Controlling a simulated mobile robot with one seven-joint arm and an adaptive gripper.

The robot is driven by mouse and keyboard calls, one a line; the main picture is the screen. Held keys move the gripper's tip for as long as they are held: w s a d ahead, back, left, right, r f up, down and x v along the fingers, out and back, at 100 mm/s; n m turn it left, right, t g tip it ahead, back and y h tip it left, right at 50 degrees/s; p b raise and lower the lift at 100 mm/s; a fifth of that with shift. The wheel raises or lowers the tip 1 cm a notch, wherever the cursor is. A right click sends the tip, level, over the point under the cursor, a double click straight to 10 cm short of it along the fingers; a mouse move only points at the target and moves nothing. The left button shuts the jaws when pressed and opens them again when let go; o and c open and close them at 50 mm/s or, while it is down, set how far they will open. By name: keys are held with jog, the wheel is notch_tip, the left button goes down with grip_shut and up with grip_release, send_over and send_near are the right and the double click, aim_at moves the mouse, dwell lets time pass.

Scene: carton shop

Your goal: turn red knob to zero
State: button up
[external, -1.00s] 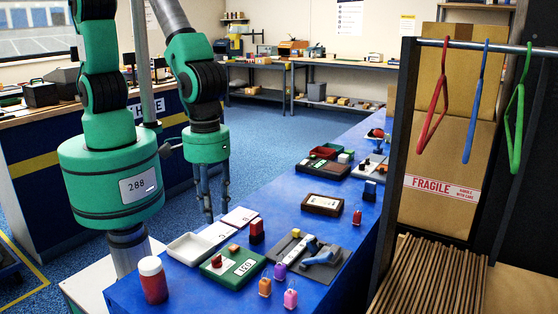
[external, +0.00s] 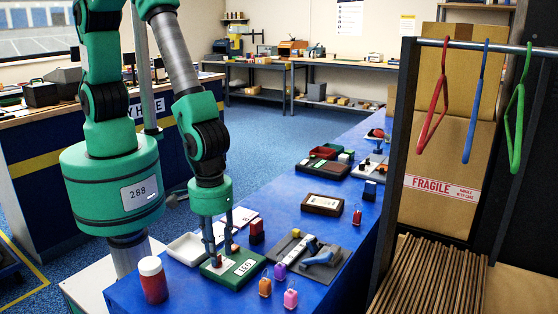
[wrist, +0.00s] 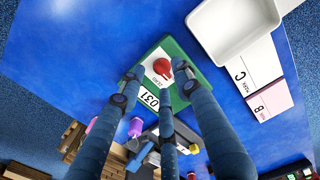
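The red knob (wrist: 162,68) sits on a white plate on the green box (wrist: 186,52), which carries a "031" label (wrist: 149,97). In the external view the green box (external: 226,279) lies near the front of the blue table, and the knob (external: 217,261) shows partly between my fingers. My gripper (external: 217,254) points down at the knob end of the box. In the wrist view its fingers (wrist: 156,82) are spread with a gap between them, and nothing is held. The knob shows near the fingertips; contact cannot be told. The knob's exact setting is unclear.
A white tray (external: 176,252) lies beside the green box, with B and C cards (wrist: 266,99) nearby. A grey board with a blue handle (external: 322,256) and small colored tags (external: 265,287) are to the right.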

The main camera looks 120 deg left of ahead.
jog(key=shift+f, duration=0.75)
grip_shut()
jog(key=shift+m, duration=0.4)
jog(key=m+p, duration=0.2)
jog(key=m, duration=0.2)
jog(key=shift+d+r, duration=0.1)
jog(key=m+p, duration=0.2)
jog(key=m, duration=0.3)
jog(key=shift+d+m, duration=0.1)
jog(key=shift+m, duration=0.2)
